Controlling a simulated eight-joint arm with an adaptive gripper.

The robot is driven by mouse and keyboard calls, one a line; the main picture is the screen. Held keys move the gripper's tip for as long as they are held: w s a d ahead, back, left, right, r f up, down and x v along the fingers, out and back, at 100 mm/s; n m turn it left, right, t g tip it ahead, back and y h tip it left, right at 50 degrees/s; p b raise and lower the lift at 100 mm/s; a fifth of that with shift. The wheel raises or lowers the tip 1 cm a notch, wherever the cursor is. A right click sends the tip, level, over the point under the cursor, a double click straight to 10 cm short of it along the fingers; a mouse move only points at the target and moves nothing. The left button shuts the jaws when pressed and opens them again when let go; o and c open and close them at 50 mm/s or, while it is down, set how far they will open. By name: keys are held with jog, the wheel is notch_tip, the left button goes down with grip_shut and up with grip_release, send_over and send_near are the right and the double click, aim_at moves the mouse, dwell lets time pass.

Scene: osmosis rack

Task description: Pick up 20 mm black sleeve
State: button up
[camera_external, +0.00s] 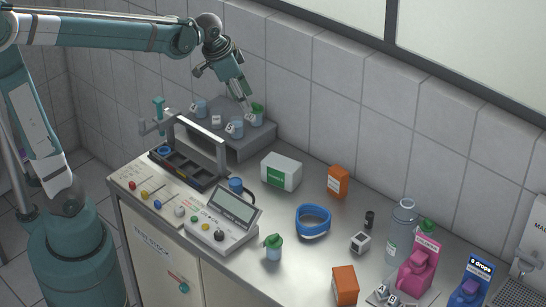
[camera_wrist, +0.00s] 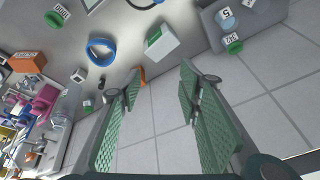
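A small upright black cylinder (camera_external: 370,219), which looks like the black sleeve, stands on the bench between the orange box and the clear bottle. Its size cannot be read. My gripper (camera_external: 244,106) is high at the back left, close to a green-topped container on the grey step, well away from the black cylinder. In the wrist view my gripper (camera_wrist: 160,85) has its two green padded fingers spread apart, with only tiled wall between them.
A blue ring (camera_external: 313,220), a white-and-green box (camera_external: 281,171), an orange box (camera_external: 338,181) and a small labelled cube (camera_external: 360,242) lie around the bench. A clear bottle (camera_external: 402,228) and a pink bottle (camera_external: 418,268) stand at right. The tiled wall rises behind.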

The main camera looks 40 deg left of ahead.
jog(key=w+d+f+m+g, duration=0.1)
jog(key=w+d+f+m, duration=0.2)
jog(key=w+d, duration=0.6)
jog(key=m+g+y, duration=0.1)
jog(key=m+g, duration=0.2)
jog(key=m, duration=0.5)
send_over(370, 214)
notch_tip(370, 214, down, 23)
jog(key=shift+w+a+r, duration=0.1)
jog(key=shift+w, duration=0.05)
jog(key=shift+d+f, duration=0.25)
jog(key=shift+d, duration=0.05)
jog(key=shift+f, duration=1.3)
jog(key=shift+a+f, duration=0.15)
jog(key=shift+f, duration=2.45)
